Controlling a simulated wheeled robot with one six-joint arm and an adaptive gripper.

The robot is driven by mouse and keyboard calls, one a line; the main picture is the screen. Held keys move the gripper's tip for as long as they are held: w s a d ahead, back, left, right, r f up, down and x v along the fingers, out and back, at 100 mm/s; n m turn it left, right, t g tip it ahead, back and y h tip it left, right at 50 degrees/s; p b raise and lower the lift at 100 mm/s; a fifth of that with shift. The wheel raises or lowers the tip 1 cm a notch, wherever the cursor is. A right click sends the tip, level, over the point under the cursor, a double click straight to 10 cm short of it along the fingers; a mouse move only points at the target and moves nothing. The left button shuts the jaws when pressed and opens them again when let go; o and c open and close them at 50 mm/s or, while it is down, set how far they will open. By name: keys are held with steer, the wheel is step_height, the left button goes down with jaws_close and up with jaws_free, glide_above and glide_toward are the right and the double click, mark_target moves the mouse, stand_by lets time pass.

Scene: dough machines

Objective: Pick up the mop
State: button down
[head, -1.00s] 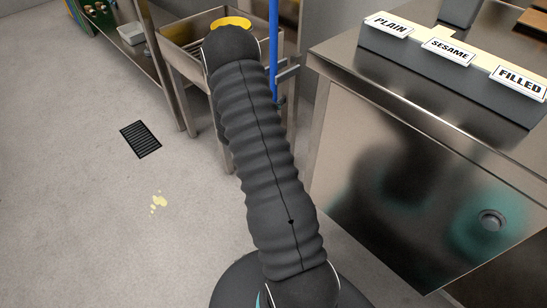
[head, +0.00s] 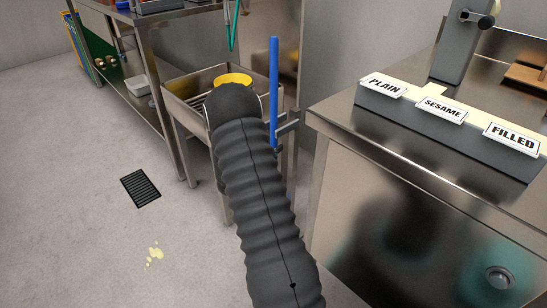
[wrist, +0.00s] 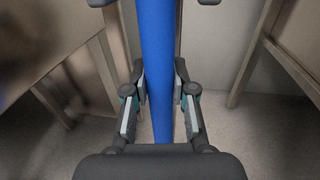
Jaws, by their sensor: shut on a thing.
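The mop shows as an upright blue handle (head: 273,85) in the head view, just right of my dark arm and in front of the metal sink stand. In the wrist view the blue handle (wrist: 158,75) runs from top to bottom between the fingers. My gripper (wrist: 159,95) is shut on the handle, with one finger on each side. In the head view my arm hides most of the gripper and the lower handle. The mop's head is out of sight. A grey bracket (head: 288,128) juts out right beside the handle.
A metal sink stand (head: 185,105) with a yellow round thing (head: 233,80) is behind my arm. A steel counter (head: 400,155) with PLAIN, SESAME and FILLED signs is close on the right. The floor (head: 75,180) at left is open, with a drain grate (head: 141,188) and yellowish spill (head: 154,254).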

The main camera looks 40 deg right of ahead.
steer(key=shift+r, duration=1.2)
steer(key=b+v, duration=0.1)
steer(key=v, duration=1.7)
steer(key=shift+w+f, duration=0.1)
steer(key=s+a, duration=0.3)
steer(key=s, duration=0.6)
steer(key=shift+s+a+b, duration=0.15)
steer(key=shift+s+b, duration=0.1)
steer(key=shift+b, duration=0.2)
stand_by(0.4)
stand_by(0.3)
